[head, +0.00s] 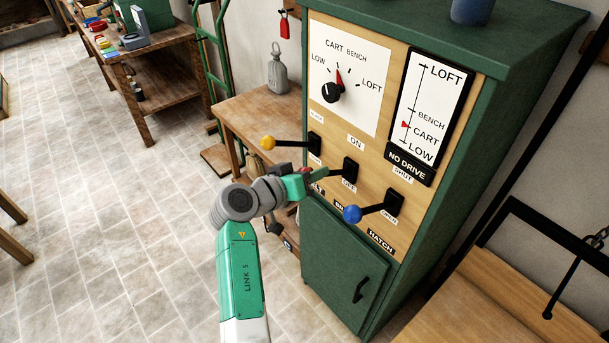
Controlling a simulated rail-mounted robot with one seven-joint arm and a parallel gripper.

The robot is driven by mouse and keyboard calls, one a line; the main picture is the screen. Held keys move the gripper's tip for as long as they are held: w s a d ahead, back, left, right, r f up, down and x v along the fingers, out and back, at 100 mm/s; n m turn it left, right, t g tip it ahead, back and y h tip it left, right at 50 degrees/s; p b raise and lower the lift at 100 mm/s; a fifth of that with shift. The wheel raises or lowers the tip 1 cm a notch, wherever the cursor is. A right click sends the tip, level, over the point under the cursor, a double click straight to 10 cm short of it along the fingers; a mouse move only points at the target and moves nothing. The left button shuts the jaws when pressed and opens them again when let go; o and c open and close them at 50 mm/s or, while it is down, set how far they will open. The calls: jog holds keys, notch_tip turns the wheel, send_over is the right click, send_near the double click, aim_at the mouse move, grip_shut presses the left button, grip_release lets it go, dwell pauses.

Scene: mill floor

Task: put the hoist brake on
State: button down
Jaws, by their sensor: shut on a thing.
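The control cabinet (462,57) carries a wooden panel with three levers. The middle lever (350,171) sits between an ON label above and an OFF label below. A label under it starts with B and is partly hidden. Its arm sticks out to the left, close to level. My gripper (307,181) is shut on its outer end, where a little red shows. The fingers hide most of the knob.
A yellow-knobbed lever (268,143) is just above and left of my gripper. The blue-knobbed hatch lever (353,213) is just below and right. A dial (331,92) and a height gauge (430,108) reading CART sit above. A wooden bench (262,106) stands behind.

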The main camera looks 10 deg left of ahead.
jog(key=c, duration=1)
grip_release()
jog(key=shift+w+d+r, duration=0.15)
jog(key=shift+r, duration=0.05)
jog(key=shift+f, duration=0.1)
jog(key=v, duration=0.8)
jog(key=shift+p, duration=0.3)
